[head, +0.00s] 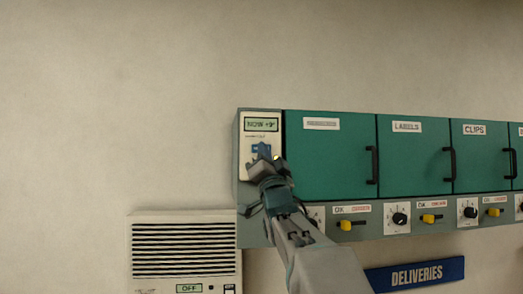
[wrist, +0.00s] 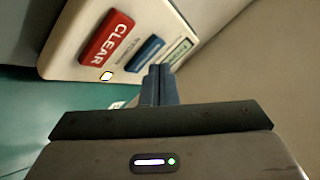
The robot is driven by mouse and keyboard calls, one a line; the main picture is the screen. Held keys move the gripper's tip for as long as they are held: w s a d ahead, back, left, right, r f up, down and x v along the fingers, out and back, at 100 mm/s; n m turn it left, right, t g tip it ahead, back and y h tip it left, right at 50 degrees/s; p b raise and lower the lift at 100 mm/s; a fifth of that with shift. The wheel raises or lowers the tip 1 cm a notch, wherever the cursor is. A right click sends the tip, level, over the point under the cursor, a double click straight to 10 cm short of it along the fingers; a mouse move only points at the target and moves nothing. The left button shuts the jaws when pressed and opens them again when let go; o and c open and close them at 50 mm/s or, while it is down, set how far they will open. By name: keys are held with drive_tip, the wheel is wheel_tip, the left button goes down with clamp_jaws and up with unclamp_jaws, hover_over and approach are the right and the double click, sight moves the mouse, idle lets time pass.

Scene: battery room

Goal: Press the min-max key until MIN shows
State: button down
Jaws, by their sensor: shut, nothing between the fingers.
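A pale control panel (head: 244,148) sits at the left end of the cabinet row. Its small green display (head: 261,125) seems to read NOW with a figure after it. The blue key (wrist: 147,50) lies between the red CLEAR key (wrist: 106,38) and the display (wrist: 179,51) in the wrist view. In the head view the blue key (head: 257,148) is partly hidden by my gripper (head: 263,153). My gripper's blue fingers (wrist: 160,70) are shut and empty, with their tips close to the blue key. I cannot tell whether they touch it. The CLEAR key is hidden in the head view.
Green cabinets (head: 330,155) with black handles run to the right, above a strip of knobs and yellow switches (head: 345,225). A louvred unit (head: 185,250) marked OFF is at lower left. A blue DELIVERIES sign (head: 415,274) hangs below. The wall at left is clear.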

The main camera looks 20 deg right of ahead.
drive_tip(key=shift+w, duration=0.2)
drive_tip(key=shift+w+d, duration=0.15)
drive_tip(key=shift+w, duration=0.2)
idle(0.6)
drive_tip(key=shift+s, duration=0.1)
drive_tip(key=shift+s+a+b, duration=0.2)
drive_tip(key=shift+s+b, duration=0.4)
drive_tip(key=shift+b, duration=0.15)
